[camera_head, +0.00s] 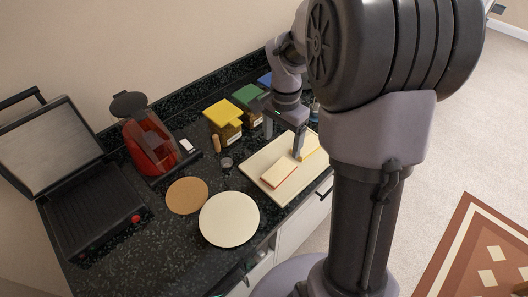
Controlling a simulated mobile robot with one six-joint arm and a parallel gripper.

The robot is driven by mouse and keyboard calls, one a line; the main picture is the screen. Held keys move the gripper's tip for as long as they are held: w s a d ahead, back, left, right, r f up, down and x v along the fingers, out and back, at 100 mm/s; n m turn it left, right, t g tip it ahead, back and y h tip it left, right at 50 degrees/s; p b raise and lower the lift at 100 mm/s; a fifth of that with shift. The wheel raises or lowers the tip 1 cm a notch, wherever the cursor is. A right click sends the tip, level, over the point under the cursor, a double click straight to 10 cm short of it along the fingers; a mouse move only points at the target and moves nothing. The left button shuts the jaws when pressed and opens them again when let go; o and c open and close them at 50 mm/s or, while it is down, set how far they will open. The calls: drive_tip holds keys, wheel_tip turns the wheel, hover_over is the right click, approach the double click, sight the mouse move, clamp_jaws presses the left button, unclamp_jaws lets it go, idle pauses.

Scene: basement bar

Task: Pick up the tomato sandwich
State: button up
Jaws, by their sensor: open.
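A cream cutting board (256,167) lies on the dark counter. On its left part lies a flat sandwich with a thin red edge (279,175), which looks like the tomato sandwich. A second piece with a yellow edge (311,147) lies farther right on the board, partly hidden by my gripper and arm. My gripper (284,147) is open and points down over the board's far side. One finger is near the yellow-edged piece; I cannot tell whether they touch. The red-edged sandwich is nearer the camera, apart from the fingers.
A round white plate (229,219) and a round brown board (187,195) lie left of the cutting board. Behind are a small cup (226,163), a yellow-lidded container (224,115) and a green-lidded one (247,95). A red appliance (150,145) and an open grill (92,208) stand left.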

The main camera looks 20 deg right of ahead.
sight(279, 170)
wheel_tip(279, 170, down, 13)
drive_tip(key=b, duration=0.4)
drive_tip(key=shift+w+b, duration=0.1)
drive_tip(key=shift+b, duration=0.25)
drive_tip(key=shift+r, duration=0.1)
drive_tip(key=shift+c, duration=1.1)
drive_tip(key=c, duration=1.3)
